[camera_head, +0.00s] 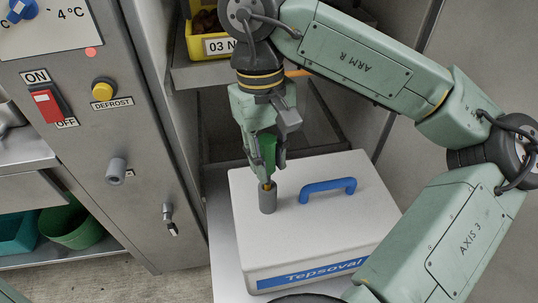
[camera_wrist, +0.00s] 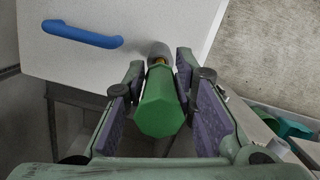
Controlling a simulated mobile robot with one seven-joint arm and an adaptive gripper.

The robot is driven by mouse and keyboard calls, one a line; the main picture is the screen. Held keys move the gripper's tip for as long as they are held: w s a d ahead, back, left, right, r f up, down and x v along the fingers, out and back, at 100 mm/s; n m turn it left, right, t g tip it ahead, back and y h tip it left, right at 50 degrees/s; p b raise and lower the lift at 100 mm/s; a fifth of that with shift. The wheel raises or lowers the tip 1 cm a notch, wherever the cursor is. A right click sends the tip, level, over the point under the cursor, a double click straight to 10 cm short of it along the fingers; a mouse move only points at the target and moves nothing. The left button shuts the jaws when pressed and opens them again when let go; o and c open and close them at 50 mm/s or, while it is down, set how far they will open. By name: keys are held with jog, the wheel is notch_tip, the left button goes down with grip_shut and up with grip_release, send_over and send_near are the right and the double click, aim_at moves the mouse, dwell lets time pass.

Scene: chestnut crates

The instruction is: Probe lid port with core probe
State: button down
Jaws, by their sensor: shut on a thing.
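The core probe (camera_head: 268,152) has a green faceted handle, which also shows in the wrist view (camera_wrist: 158,112). My gripper (camera_head: 264,170) is shut on this handle, one padded finger on each side. The probe points down at the lid port (camera_head: 268,202), a grey upright cylinder on the white box lid (camera_head: 300,225). A brass-coloured part of the probe shows at the port's top. The probe's lower end is hidden, and I cannot tell how deep it sits. In the wrist view the port (camera_wrist: 159,50) lies just beyond the handle.
A blue lid handle (camera_head: 328,188) stands right of the port. A yellow bin (camera_head: 208,42) sits on the shelf behind. The steel control panel (camera_head: 125,130) with a red switch and knobs is at left. Green and teal tubs (camera_head: 72,225) stand on the low shelf.

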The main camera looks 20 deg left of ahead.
aim_at(269, 178)
jog(key=shift+f+b, duration=2.2)
jog(key=shift+f, duration=0.55)
jog(key=c, duration=1.2)
grip_release()
jog(key=shift+r, duration=0.1)
jog(key=shift+c, duration=0.2)
